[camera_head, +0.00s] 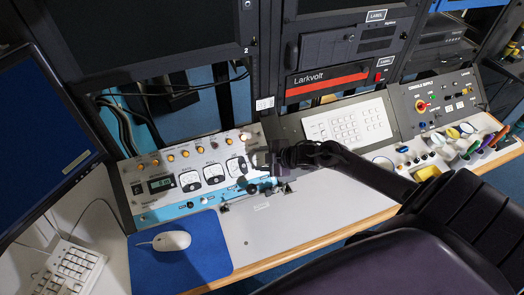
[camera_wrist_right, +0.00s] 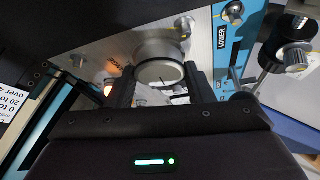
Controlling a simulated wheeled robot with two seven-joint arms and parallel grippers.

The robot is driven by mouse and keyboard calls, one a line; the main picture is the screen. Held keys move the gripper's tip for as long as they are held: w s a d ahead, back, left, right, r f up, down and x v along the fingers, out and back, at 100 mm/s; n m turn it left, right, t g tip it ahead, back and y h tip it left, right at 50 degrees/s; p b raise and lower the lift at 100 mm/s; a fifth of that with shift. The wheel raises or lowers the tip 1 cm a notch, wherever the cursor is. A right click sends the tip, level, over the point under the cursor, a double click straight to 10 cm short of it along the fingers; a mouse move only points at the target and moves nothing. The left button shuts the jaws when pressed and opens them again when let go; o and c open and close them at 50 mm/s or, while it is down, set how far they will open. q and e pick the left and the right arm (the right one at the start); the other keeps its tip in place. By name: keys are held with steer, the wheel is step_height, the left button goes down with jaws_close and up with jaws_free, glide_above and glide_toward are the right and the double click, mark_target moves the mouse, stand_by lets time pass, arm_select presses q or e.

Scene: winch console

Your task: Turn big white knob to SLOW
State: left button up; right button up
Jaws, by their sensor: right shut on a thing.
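The big white knob (camera_wrist_right: 160,66) is round and pale, on the grey console panel, in the upper middle of the wrist view. It shows a dark pointer mark on its face. My right gripper (camera_wrist_right: 159,88) has its two dark fingers on either side of the knob, shut on it. In the head view my right gripper (camera_head: 262,163) is at the right end of the gauge panel (camera_head: 180,208) and covers the knob there. I cannot read SLOW or tell which label the pointer faces. My left gripper is not in view.
Near the knob are a lit orange lamp (camera_wrist_right: 108,89), a LOWER label (camera_wrist_right: 221,36) and small silver knobs (camera_wrist_right: 233,13). A mouse (camera_head: 171,241) lies on a blue mat (camera_head: 205,262). The grey desk in front is clear.

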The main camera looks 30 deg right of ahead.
steer(key=shift+n, duration=0.5)
steer(key=o, duration=0.7)
steer(key=shift+v, duration=3.85)
steer(key=shift+w+r, duration=0.1)
steer(key=shift+r, duration=0.05)
